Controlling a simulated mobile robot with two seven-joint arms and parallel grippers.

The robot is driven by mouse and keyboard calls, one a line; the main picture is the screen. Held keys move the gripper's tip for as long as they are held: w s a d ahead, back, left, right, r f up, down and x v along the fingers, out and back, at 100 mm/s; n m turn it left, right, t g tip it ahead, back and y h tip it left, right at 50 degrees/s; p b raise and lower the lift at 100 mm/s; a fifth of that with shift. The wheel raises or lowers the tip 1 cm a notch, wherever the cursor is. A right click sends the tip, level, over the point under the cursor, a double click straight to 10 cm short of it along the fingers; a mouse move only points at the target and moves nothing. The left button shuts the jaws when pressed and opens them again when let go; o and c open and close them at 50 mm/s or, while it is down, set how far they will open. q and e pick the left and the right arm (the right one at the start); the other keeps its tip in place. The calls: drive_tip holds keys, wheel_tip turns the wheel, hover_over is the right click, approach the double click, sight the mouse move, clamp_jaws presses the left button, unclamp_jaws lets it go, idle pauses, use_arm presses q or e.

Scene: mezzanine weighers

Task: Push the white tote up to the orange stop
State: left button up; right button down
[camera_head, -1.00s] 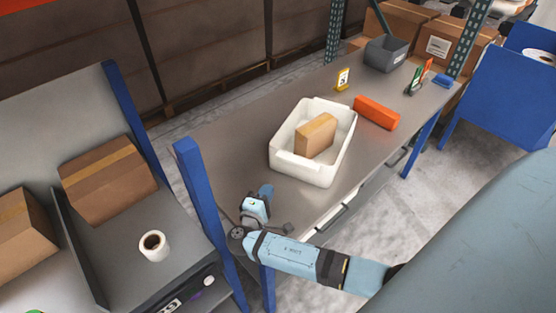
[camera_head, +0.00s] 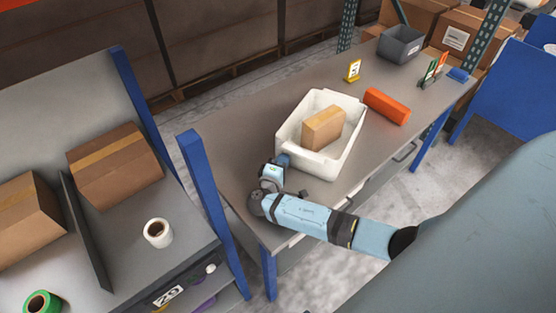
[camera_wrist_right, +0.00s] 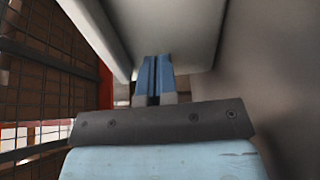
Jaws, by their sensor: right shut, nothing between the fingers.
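The white tote (camera_head: 345,163) stands upright on the grey bench, with a cardboard box (camera_head: 323,128) inside it. The orange stop (camera_head: 387,106) lies just beyond the tote's right side; I cannot tell how wide the gap is. My right gripper (camera_head: 284,160) is at the tote's near left corner, low by its wall. In the right wrist view its blue fingers (camera_wrist_right: 153,78) are shut and empty, pointing at the pale tote wall (camera_wrist_right: 180,30). I cannot tell whether they touch it. My left gripper is not in view.
The grey bench (camera_head: 245,140) is clear left of the tote. A blue post (camera_head: 207,190) rises left of my arm. A paper roll (camera_head: 158,233) stands on the left bench.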

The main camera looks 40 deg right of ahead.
drive_tip(key=shift+w+d, duration=0.2)
drive_tip(key=shift+d, duration=0.15)
